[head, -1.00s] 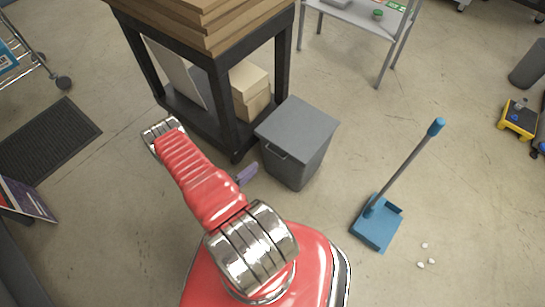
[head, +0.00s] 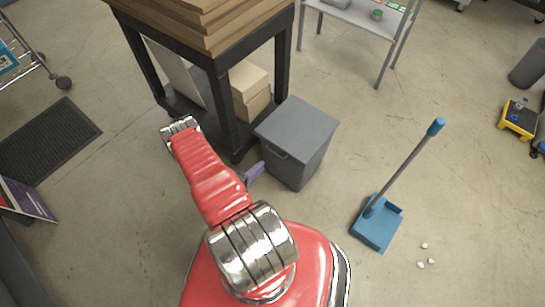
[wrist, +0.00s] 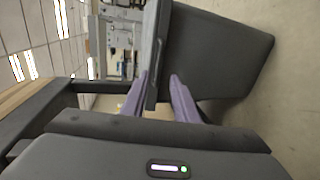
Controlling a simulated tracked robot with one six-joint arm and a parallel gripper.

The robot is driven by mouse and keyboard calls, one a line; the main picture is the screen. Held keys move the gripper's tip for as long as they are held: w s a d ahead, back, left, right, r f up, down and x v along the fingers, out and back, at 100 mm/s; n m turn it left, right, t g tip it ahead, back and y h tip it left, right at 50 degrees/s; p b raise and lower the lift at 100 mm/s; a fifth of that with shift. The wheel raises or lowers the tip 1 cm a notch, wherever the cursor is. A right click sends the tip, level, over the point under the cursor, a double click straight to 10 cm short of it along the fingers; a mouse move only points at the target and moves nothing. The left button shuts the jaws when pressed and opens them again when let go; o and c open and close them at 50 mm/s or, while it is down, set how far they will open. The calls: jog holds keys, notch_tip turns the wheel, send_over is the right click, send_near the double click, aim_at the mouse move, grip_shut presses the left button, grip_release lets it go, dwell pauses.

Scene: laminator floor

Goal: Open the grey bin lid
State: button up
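The grey bin (head: 300,155) stands on the floor with its flat lid (head: 297,122) shut. A thin handle (head: 278,152) is on the lid's near edge. In the head view one purple finger of my gripper (head: 254,171) shows close to the bin's near left side; my arm hides the rest. In the wrist view, which is turned sideways, my gripper (wrist: 159,74) is open. Its two purple fingers are apart, one on each side of the lid's edge (wrist: 152,85) in the picture. The bin body (wrist: 215,50) fills the upper right. I cannot tell whether the fingers touch it.
A black-framed table (head: 222,100) stacked with boards stands close to the bin's left. A blue dustpan (head: 377,222) with an upright handle stands to the right, near several white scraps (head: 426,260). A grey shelf table (head: 360,20) is behind.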

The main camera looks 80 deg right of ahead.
jog(key=x, duration=1)
jog(key=shift+s, duration=0.15)
jog(key=shift+d, duration=0.15)
jog(key=shift+c, duration=0.2)
grip_shut()
